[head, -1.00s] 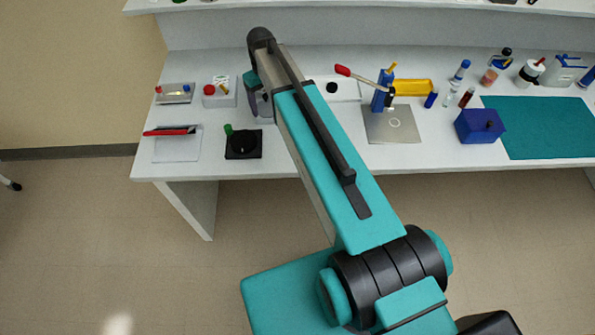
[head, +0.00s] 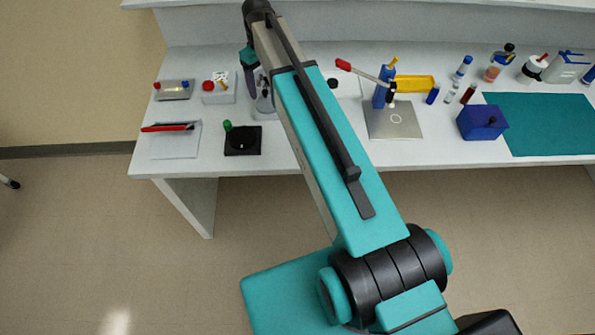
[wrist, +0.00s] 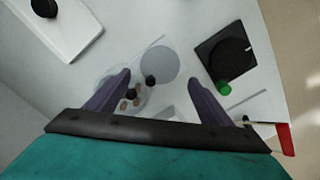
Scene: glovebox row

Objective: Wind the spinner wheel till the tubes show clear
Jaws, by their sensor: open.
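My gripper (wrist: 159,78) is open and empty, its two purple fingers spread and pointing down; in the head view my gripper (head: 252,78) is over the left part of the bench. Below and between the fingers in the wrist view is a clear device with a grey disc (wrist: 159,64), black knobs (wrist: 150,80) and small orange-brown pieces (wrist: 125,105). It shows partly behind my arm in the head view (head: 264,107). Beside it is a black wheel (wrist: 230,58) with a green knob (wrist: 223,88) on a square base; it also shows in the head view (head: 243,141). I cannot tell whether the fingers touch anything.
A white pad with a red-and-black tool (head: 167,127) lies left of the black wheel. A switch box (head: 218,88) and a metal tray (head: 174,90) stand behind. A lever device (head: 383,90) and blue box (head: 482,122) are to the right.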

